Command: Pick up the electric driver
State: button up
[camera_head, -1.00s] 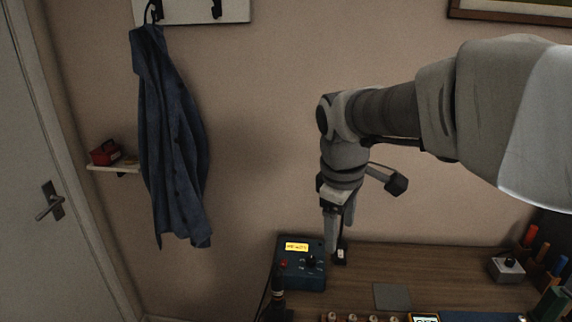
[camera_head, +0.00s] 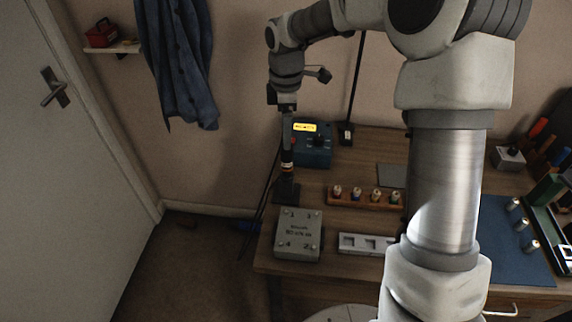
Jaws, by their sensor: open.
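What looks like the electric driver (camera_head: 287,166) is a dark upright tool with a pale, yellowish band. It stands in a black holder (camera_head: 286,191) at the left edge of the wooden desk. My gripper (camera_head: 286,138) points down directly over it, its fingers overlapping the top of the driver in the head view. The gripper is open. I cannot tell whether the fingers are around the driver's top or just above or in front of it.
A blue box with a lit yellow display (camera_head: 311,150) stands close behind on the right. A thin black pole (camera_head: 355,85) rises beyond it. A grey numbered box (camera_head: 298,236) and a wooden rack of knobs (camera_head: 346,201) sit nearer. A dark cord hangs off the desk's left edge.

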aim_at(287, 163)
jog(key=shift+s+d+f+b, duration=0.1)
jog(key=shift+f+b, duration=0.1)
jog(key=shift+f, duration=2.6)
jog(key=shift+s+f+b, duration=0.1)
jog(key=shift+f+b, duration=0.05)
jog(key=shift+f, duration=2.65)
grip_shut()
